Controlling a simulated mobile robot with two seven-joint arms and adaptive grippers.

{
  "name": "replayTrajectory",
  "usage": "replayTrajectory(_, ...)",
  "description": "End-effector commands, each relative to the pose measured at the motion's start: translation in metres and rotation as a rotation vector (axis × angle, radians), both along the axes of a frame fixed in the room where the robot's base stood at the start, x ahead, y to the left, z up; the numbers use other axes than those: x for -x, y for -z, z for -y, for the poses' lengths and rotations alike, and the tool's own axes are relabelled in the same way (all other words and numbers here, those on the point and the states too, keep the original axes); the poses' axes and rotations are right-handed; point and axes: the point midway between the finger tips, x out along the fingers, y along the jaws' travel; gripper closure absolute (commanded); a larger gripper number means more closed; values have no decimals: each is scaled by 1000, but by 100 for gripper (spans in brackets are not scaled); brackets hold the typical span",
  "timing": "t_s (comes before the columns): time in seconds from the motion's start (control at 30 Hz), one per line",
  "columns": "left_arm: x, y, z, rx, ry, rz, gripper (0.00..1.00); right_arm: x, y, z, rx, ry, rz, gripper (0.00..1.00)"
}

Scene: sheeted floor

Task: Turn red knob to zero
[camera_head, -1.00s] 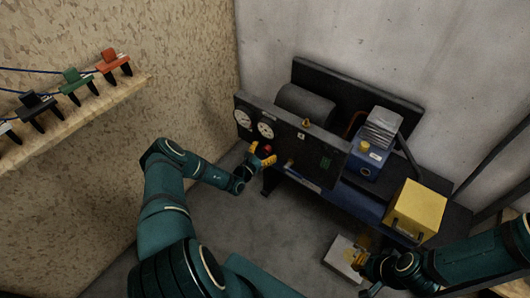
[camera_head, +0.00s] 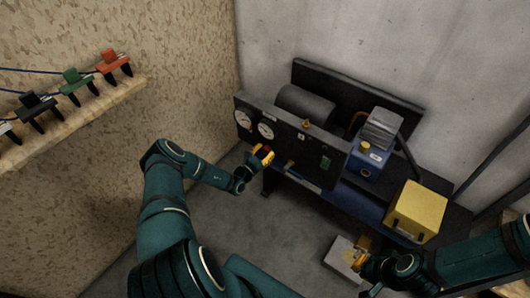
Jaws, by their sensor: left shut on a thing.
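The red knob (camera_head: 267,149) is on the front of a dark panel (camera_head: 295,143), below two round white gauges (camera_head: 265,131). It is small and mostly covered by my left gripper's yellow fingers. My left gripper (camera_head: 264,154) is at the knob, with its fingers shut around it. The knob's pointer and any zero mark are too small to read. My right gripper (camera_head: 363,262) is at the lower right, near a pale plate on the floor, away from the panel. Its fingers are small and it is unclear how wide they are.
The panel fronts a dark bench with a grey cylinder (camera_head: 304,104), a blue machine (camera_head: 369,160) and a yellow box (camera_head: 416,211). A pale plate (camera_head: 342,258) lies on the floor. A wooden shelf (camera_head: 75,122) with colored clamp-like items is at left. Grey floor is clear between.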

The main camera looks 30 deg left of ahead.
Motion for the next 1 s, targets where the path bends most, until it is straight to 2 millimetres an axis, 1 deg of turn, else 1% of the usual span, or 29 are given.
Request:
replayTrajectory(0.27, -1, 0, -1, 180, -2, -11, 100, -1, 6, 0, 0, 0, 1, 100)
replayTrajectory(1.0, -1, 0, -1, 877, -1, -65, 100, -4, 23, 1, 1, 2, 10, 100)
